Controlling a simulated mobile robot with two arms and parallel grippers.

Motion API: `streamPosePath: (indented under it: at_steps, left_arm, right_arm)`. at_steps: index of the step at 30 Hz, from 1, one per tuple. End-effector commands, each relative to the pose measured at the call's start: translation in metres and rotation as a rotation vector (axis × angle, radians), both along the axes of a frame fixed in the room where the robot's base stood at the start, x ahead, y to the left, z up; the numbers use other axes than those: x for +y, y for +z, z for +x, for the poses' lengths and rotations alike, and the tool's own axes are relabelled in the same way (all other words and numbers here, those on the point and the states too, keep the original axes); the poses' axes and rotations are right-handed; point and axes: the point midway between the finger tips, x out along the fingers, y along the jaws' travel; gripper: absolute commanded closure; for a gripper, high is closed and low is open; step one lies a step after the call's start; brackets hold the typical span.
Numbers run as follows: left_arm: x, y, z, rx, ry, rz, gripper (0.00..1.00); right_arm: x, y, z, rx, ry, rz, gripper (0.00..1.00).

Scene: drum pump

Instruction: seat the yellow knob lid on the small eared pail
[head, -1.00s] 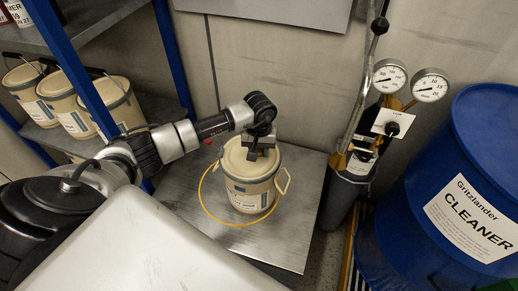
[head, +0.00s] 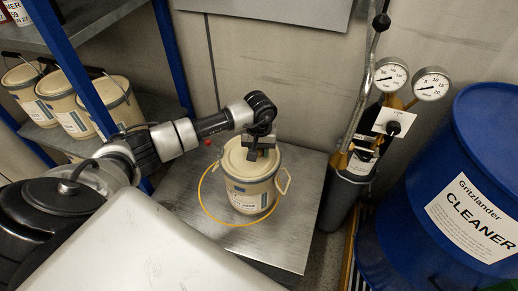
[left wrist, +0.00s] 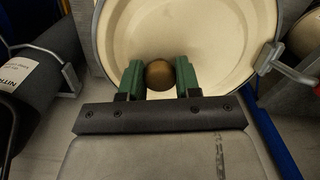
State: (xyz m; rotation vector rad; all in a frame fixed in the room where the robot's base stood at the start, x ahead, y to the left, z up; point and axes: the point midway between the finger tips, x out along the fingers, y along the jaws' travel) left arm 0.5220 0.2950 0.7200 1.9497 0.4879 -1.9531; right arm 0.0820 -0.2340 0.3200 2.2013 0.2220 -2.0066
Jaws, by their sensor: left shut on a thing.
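The small eared pail (head: 252,196) is cream with a label and stands upright on a metal table top. An ear shows at its right side, also in the left wrist view (left wrist: 291,68). A pale cream lid (head: 236,160) is at its mouth, looking cream rather than yellow. My left gripper (head: 262,150) is above the lid. In the left wrist view, its green fingers (left wrist: 159,78) are shut on the lid's round brass-coloured knob (left wrist: 159,75), with the lid (left wrist: 205,30) behind it. I cannot tell whether the lid is fully down on the rim. My right gripper is not in view.
A thin yellow ring (head: 225,222) curves around the pail's front. The metal table (head: 290,235) is clear around it. Several similar pails (head: 58,97) stand on the left shelf. A gas cylinder with gauges (head: 350,185) and a blue drum (head: 400,225) stand right.

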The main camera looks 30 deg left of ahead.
Motion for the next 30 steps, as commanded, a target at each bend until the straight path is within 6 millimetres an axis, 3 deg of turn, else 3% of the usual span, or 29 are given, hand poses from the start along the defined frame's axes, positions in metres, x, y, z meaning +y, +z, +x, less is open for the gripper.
streamPosePath:
  at_steps: [8, 9, 10, 19, 30]
  left_arm:
    - [0.000, -0.006, 0.000, -0.001, 0.001, 0.000, 0.95]
    - [0.000, -0.005, 0.000, -0.001, 0.001, 0.000, 0.61]
    - [0.000, -0.005, 0.000, -0.001, 0.001, 0.000, 0.57]
    - [0.000, -0.003, 0.000, 0.000, 0.000, 0.000, 0.57]
    - [0.000, 0.027, 0.000, -0.001, 0.000, 0.000, 0.57]
  right_arm:
    - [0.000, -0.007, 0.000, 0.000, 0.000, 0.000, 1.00]
    - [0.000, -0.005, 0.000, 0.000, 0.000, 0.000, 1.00]
    - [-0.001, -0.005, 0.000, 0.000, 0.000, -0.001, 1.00]
    - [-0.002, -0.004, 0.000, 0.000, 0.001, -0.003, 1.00]
    - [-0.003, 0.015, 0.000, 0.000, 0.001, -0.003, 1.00]
